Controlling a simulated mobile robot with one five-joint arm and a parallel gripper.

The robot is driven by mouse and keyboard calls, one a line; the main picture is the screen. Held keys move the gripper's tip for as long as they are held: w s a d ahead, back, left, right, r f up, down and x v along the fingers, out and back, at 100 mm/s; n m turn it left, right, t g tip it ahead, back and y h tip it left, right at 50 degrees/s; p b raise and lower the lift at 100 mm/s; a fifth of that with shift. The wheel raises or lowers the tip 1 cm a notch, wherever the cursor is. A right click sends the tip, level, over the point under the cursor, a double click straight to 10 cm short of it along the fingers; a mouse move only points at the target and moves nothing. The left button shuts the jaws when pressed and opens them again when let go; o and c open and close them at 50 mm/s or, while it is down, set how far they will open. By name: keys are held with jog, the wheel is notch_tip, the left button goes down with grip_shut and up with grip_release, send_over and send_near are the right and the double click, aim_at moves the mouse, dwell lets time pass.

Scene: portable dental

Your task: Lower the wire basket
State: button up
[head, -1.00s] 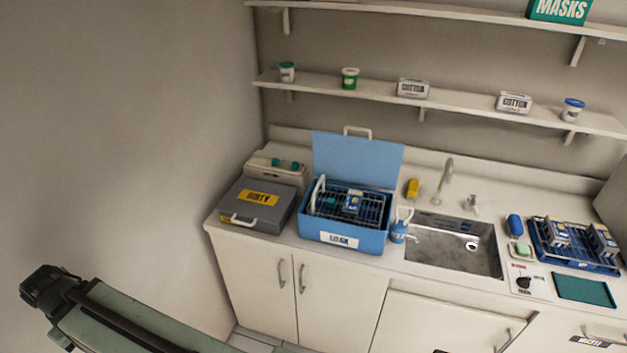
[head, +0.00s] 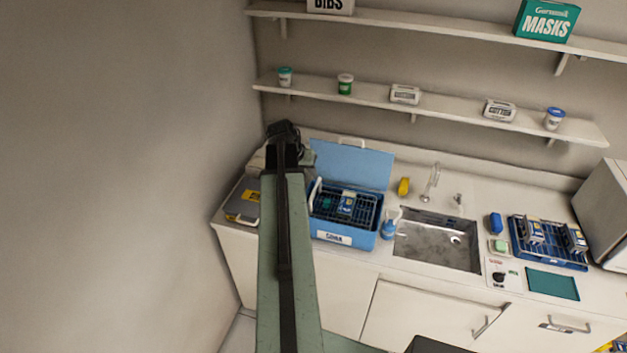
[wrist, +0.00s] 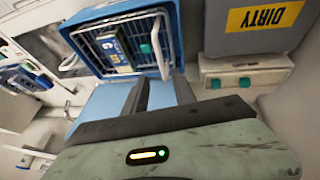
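The wire basket (head: 365,206) sits in the blue box (head: 341,238), whose blue lid (head: 352,165) stands open at the back. The basket holds a blue-and-white packet (head: 347,203), and a white handle (head: 316,194) rises at its left end. In the wrist view the basket (wrist: 97,42) and its handle (wrist: 158,47) show upside down, beyond my fingers. My gripper (wrist: 160,94) is open and empty, with its two fingers apart. It appears apart from the handle. In the head view my arm's end is behind and left of the box; its fingertips are not clear there.
The grey DIRTY case (head: 242,200) stands left of the box, partly behind my arm. A blue pump bottle (head: 390,225), the sink (head: 437,242) and a blue rack (head: 550,250) lie to the right. A shelf (head: 430,106) runs above the counter.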

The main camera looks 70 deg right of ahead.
aim_at(315, 187)
jog(key=b+x, duration=0.7)
jog(key=x, duration=0.1)
jog(key=shift+w+a+f, duration=0.1)
grip_shut()
dwell(1.2)
